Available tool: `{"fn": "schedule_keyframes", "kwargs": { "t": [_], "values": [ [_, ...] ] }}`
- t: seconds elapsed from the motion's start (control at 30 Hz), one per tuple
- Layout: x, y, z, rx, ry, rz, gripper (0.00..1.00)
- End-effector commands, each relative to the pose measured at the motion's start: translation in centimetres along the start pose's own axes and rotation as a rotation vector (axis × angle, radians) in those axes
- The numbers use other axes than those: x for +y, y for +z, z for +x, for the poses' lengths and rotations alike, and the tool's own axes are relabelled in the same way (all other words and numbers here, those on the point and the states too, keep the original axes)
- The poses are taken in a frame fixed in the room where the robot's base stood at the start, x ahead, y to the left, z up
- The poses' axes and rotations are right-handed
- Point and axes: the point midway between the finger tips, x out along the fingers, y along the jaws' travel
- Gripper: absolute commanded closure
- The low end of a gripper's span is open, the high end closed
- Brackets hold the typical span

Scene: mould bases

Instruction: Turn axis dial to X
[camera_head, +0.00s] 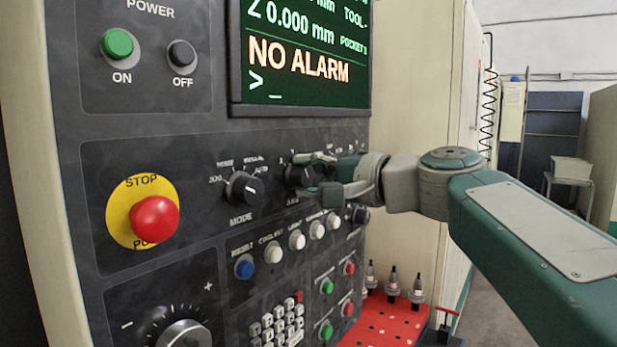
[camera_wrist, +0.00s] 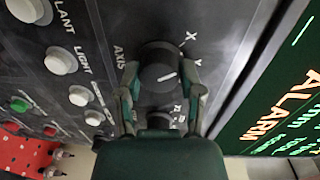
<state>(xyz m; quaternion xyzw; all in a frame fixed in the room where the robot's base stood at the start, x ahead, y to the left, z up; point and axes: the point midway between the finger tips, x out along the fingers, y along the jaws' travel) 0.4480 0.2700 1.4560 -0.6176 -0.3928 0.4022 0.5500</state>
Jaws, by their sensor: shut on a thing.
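The pointer line aims to the right there, roughly towards Y. My gripper (camera_wrist: 161,76) is shut on the dial, one finger on each side. In the head view my gripper (camera_head: 318,174) reaches the panel from the right.
The mode dial (camera_head: 241,188) sits just left of the axis dial. A red stop button (camera_head: 154,219) is further left. A row of buttons (camera_head: 297,240) runs below, and the screen (camera_head: 305,50) is above. A red tool tray (camera_head: 385,325) stands at the lower right.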

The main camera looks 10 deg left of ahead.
Motion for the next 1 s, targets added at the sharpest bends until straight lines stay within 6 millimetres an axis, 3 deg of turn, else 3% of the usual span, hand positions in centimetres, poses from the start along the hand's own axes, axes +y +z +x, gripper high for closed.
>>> {"fn": "schedule_keyframes", "kwargs": {
  "t": [0.4,1.0],
  "values": [
    [0.56,0.12,0.2,0.004,0.015,-0.203,0.99],
    [0.68,0.08,0.23,0.005,0.018,-0.237,0.98]
  ]
}}
